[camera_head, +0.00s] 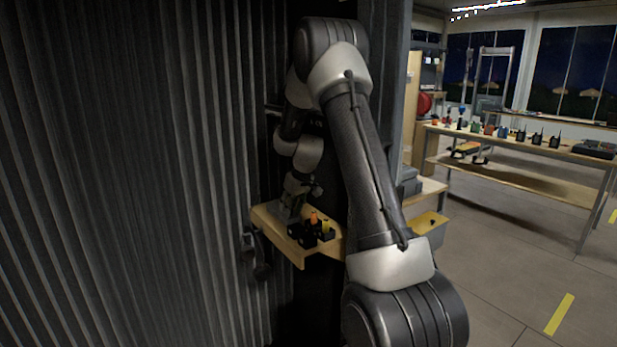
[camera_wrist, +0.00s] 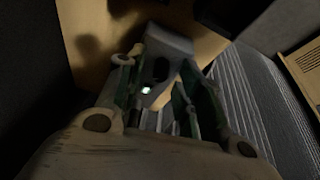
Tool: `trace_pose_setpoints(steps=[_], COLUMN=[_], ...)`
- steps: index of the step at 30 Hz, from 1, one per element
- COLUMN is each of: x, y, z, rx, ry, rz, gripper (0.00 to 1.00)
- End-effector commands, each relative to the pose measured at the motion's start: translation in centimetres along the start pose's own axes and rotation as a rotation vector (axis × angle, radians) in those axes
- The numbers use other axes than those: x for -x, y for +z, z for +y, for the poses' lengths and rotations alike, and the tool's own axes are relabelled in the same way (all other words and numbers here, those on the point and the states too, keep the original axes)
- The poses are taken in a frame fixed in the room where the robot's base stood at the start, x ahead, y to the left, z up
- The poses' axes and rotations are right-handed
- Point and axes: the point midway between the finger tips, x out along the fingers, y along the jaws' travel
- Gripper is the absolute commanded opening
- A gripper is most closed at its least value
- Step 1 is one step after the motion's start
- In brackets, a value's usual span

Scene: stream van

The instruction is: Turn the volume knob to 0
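My gripper (camera_wrist: 155,80) is at the wooden shelf on the left; in the head view its tip is small and dark. In the wrist view its two fingers stand apart, with a gap between them. A grey device (camera_wrist: 168,44) with a dark slot and a small bright spot lies just beyond and between the fingertips. I cannot tell whether they touch it. A grey block on the shelf (camera_head: 291,204) shows near the gripper in the head view. I cannot make out the volume knob or its setting in either view.
Small black items with orange and yellow tops (camera_head: 313,232) stand on the wooden shelf (camera_head: 275,233), close to my arm. A ribbed dark wall (camera_head: 130,170) fills the left. A long table (camera_head: 530,148) with several radios stands back right. The floor on the right is clear.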

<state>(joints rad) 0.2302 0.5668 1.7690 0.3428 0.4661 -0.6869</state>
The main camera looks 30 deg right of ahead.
Motion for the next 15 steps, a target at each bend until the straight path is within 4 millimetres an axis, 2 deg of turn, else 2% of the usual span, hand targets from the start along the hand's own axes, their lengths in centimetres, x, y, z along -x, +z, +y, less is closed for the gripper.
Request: trace_pose_setpoints(steps=[15], x=[-0.01], y=[0.02], z=[-0.23], rx=[-0.361], ry=[0.152], rz=[-0.002], gripper=[0.36])
